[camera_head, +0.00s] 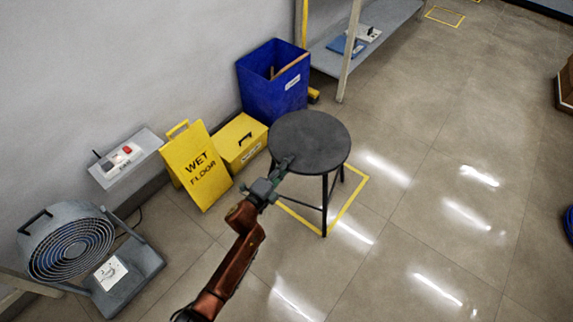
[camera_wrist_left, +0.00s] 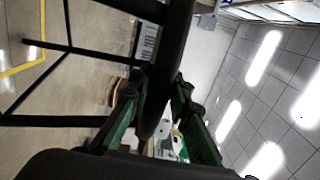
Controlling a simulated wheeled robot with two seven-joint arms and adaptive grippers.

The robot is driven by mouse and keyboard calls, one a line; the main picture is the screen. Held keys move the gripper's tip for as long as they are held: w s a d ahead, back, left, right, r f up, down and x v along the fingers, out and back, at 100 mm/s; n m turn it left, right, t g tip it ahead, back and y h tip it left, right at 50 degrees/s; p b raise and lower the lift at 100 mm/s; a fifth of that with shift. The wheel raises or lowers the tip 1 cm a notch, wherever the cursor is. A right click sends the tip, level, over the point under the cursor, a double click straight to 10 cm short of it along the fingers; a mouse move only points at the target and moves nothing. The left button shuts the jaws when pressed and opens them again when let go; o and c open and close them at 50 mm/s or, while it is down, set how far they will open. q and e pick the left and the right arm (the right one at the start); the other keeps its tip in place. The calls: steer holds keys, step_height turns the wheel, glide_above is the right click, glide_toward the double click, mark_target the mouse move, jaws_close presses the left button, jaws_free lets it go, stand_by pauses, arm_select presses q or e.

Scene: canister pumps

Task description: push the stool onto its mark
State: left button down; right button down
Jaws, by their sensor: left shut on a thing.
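The stool (camera_head: 310,138) has a round dark seat and thin black legs, and stands upright. Its mark, a yellow square outline (camera_head: 347,207) on the floor, shows around and under the legs. The front foot is close to the mark's front corner; the rear feet are partly hidden. My left gripper (camera_head: 284,165) is shut on the near left rim of the seat. In the left wrist view, its green fingers (camera_wrist_left: 160,108) lie either side of the dark seat edge (camera_wrist_left: 172,60). Legs and a yellow line (camera_wrist_left: 22,68) show at left there. My right gripper is out of view.
A yellow wet floor sign (camera_head: 195,165), a yellow box (camera_head: 240,140) and a blue bin (camera_head: 274,85) stand along the wall behind and left of the stool. A fan (camera_head: 75,250) is at left. A shelf (camera_head: 375,35) is behind.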

mark_target(296, 155)
arm_select(q)
steer(key=shift+w+d, duration=0.1)
steer(key=shift+x, duration=2.35)
steer(key=shift+d, duration=0.15)
